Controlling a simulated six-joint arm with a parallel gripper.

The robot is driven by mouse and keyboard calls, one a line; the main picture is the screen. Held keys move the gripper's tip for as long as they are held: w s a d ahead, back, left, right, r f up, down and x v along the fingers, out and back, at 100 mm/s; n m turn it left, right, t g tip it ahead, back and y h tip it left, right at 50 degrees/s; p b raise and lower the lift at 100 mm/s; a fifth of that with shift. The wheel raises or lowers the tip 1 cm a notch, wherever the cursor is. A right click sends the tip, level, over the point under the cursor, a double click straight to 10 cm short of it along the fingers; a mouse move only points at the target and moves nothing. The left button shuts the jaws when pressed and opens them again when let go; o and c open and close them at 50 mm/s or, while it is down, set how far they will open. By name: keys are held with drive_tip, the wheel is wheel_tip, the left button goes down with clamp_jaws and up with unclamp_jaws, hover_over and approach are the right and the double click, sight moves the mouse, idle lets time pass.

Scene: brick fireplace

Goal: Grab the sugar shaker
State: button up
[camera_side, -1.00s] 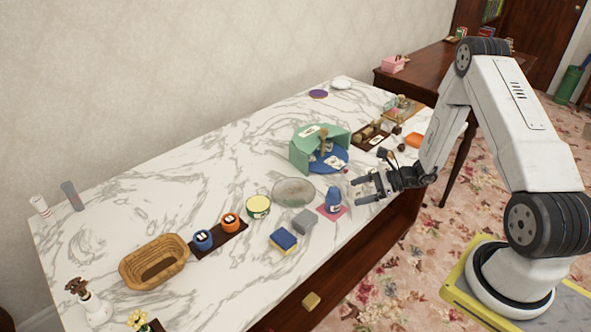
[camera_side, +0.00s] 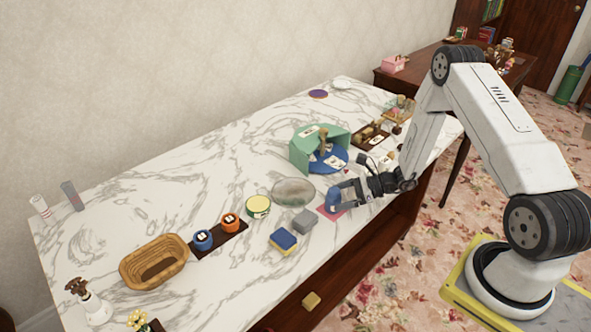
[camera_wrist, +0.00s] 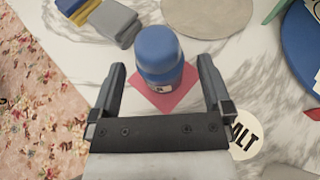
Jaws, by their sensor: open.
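A blue shaker, taken as the sugar shaker (camera_wrist: 160,50), stands upright on a red-pink square mat (camera_wrist: 172,98) in the wrist view. Its small pale label is too hidden to read. My gripper (camera_wrist: 162,66) is open, with one finger on each side of the shaker and visible gaps between. In the side view, the shaker (camera_side: 332,199) is partly covered by my gripper (camera_side: 346,192), which is low over the table at its right. The mat (camera_side: 326,211) shows around its base.
A grey block (camera_side: 305,220) and a blue-yellow sponge (camera_side: 284,240) lie left of the mat. A round plate (camera_side: 293,191) lies behind. A white round "ALT" label (camera_wrist: 245,138) is close to the right finger. A blue disc and green holder (camera_side: 305,150) stand further back.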

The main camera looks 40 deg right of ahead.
drive_tip(key=shift+x, duration=1.2)
drive_tip(key=shift+r, duration=0.1)
clamp_jaws()
